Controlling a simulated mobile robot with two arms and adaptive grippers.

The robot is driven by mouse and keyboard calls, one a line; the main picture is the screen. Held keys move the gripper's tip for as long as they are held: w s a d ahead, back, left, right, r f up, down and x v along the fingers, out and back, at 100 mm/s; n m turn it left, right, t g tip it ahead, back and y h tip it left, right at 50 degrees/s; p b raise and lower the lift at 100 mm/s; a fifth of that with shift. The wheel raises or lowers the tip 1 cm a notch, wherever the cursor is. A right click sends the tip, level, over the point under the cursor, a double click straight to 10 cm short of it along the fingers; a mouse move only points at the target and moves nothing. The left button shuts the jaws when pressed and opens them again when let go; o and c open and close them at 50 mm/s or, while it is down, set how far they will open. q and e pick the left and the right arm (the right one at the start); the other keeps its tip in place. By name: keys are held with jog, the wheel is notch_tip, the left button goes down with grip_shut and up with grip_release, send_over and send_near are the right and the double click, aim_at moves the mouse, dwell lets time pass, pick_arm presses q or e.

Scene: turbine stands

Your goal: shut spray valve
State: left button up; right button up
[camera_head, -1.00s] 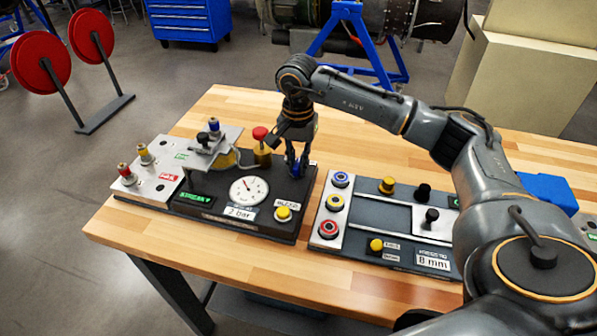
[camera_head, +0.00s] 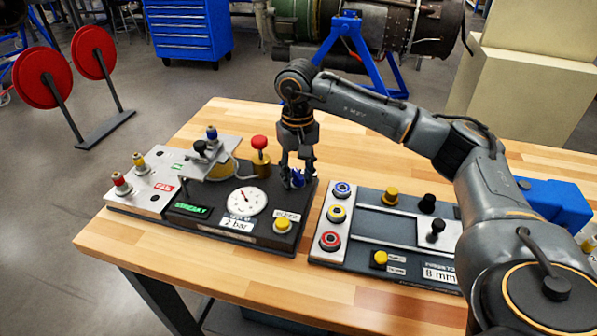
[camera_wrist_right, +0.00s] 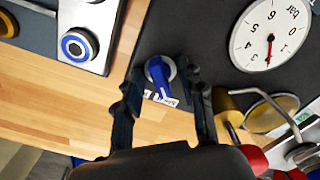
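A blue knob (camera_head: 298,179), which I take to be the spray valve, sits on the back right corner of the dark test panel (camera_head: 262,239). My right gripper (camera_head: 297,172) points down over it. In the right wrist view, the blue knob (camera_wrist_right: 160,76) with its bar-shaped handle shows between the two parted fingers of the right gripper (camera_wrist_right: 162,88). A gap shows on both sides of the knob, so the fingers do not appear to touch it. A small label beside the knob is partly hidden. My left gripper is out of view.
On the panel are a round gauge (camera_head: 246,202), a yellow button (camera_head: 282,226) and a red-topped knob on a brass post (camera_head: 260,150). A second panel (camera_head: 394,252) with coloured buttons stands to the right. The wooden table front (camera_head: 215,275) is clear.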

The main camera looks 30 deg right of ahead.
aim_at(298, 173)
jog(key=shift+o, duration=0.9)
jog(key=shift+r, duration=0.1)
jog(key=shift+r+p, duration=1.65)
jog(key=shift+r, duration=0.8)
